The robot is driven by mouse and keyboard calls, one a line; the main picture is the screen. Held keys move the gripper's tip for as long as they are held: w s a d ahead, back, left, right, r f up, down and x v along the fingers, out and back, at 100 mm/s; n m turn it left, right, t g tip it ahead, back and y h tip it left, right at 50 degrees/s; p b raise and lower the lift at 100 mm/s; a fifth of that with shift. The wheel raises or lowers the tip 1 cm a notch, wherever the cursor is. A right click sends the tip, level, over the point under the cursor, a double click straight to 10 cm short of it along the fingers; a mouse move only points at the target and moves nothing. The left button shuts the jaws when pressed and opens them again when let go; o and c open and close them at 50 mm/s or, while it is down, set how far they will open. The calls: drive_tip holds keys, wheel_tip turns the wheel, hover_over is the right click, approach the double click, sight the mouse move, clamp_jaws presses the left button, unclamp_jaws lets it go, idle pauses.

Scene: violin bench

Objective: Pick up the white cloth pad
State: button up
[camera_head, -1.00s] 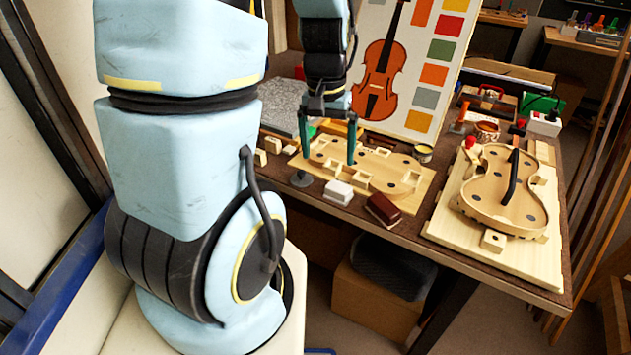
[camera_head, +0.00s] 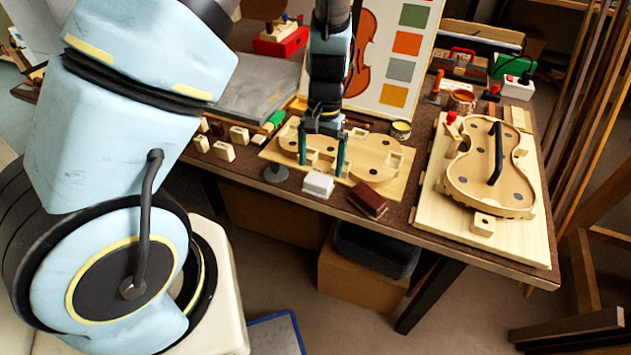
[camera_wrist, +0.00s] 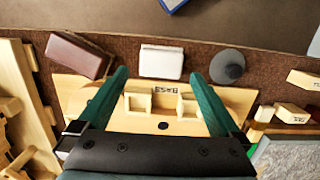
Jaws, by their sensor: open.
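The white cloth pad (camera_head: 318,184) is a small white block-shaped pad lying near the front edge of the bench, between a dark red block and a round grey piece. In the wrist view the pad (camera_wrist: 161,62) lies ahead of the fingertips, roughly midway between their lines. My gripper (camera_head: 321,168) points down over the light wooden violin form board, just behind the pad. In the wrist view its two green fingers (camera_wrist: 165,76) are spread apart with nothing between them. The fingers do not touch the pad.
The dark red block (camera_head: 368,199) lies right of the pad, and the round grey piece (camera_head: 276,172) stands left of it. The form board (camera_head: 398,180) with raised wooden blocks lies behind. A violin body on a pale board (camera_head: 433,225) fills the bench's right end.

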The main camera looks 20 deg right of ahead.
sight(318, 179)
drive_tip(key=shift+s+a+f+p, duration=0.15)
drive_tip(key=shift+f+p, duration=0.3)
drive_tip(key=shift+f, duration=1.05)
drive_tip(key=shift+s+a+f+p, duration=0.15)
drive_tip(key=shift+f+p, duration=0.3)
drive_tip(key=shift+f, duration=1)
drive_tip(key=shift+w, duration=0.1)
drive_tip(key=c, duration=1.1)
drive_tip(key=shift+r, duration=0.1)
wheel_tip(318, 179, up, 10)
drive_tip(key=shift+f+b, duration=0.1)
drive_tip(key=shift+b, duration=0.8)
drive_tip(key=o, duration=0.8)
drive_tip(key=c, duration=0.6)
